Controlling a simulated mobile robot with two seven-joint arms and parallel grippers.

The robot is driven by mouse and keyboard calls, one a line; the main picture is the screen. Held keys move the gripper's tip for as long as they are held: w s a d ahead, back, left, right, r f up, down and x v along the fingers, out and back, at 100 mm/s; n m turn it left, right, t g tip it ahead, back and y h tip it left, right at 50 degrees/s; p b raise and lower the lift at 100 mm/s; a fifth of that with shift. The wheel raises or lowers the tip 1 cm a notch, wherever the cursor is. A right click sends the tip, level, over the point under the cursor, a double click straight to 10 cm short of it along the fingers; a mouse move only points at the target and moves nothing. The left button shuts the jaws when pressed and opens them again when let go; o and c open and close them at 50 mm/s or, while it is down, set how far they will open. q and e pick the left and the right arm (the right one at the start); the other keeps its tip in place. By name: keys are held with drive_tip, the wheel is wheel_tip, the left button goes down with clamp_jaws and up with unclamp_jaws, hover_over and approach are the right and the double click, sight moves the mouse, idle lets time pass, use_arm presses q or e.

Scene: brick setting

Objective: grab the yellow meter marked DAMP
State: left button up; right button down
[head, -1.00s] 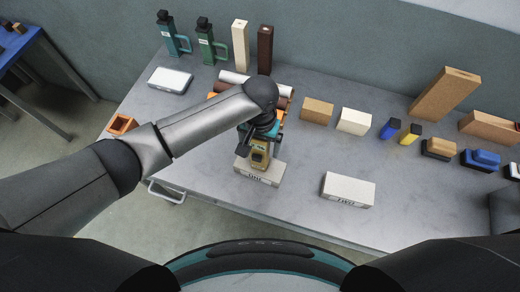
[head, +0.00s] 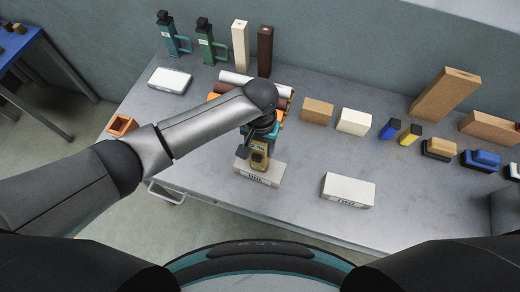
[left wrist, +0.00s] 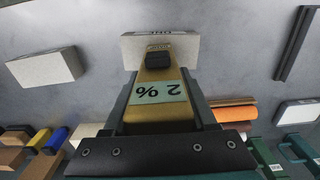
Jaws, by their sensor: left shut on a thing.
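The yellow-ochre meter (head: 259,156) is at the front left of the table, over or against the pale block marked ONE (head: 264,179). In the left wrist view the meter (left wrist: 155,112) shows a pale screen reading 2 % upside down and a dark tip pointing at block ONE (left wrist: 183,50). The word DAMP cannot be read. My left gripper (head: 258,140) comes down from above and is shut on the meter, with a finger on each side. I cannot tell whether the tip touches the block. My right gripper is not in view.
A second pale block marked TWO (head: 348,190) lies to the right with bare table between. Behind the gripper are stacked tubes (head: 238,77). A tan brick (head: 317,110) and a cream brick (head: 354,121) stand to the right. Green bottle-like tools (head: 206,42) stand at the back left.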

use_arm(q)
clamp_jaws()
drive_tip(key=shift+r, duration=0.1)
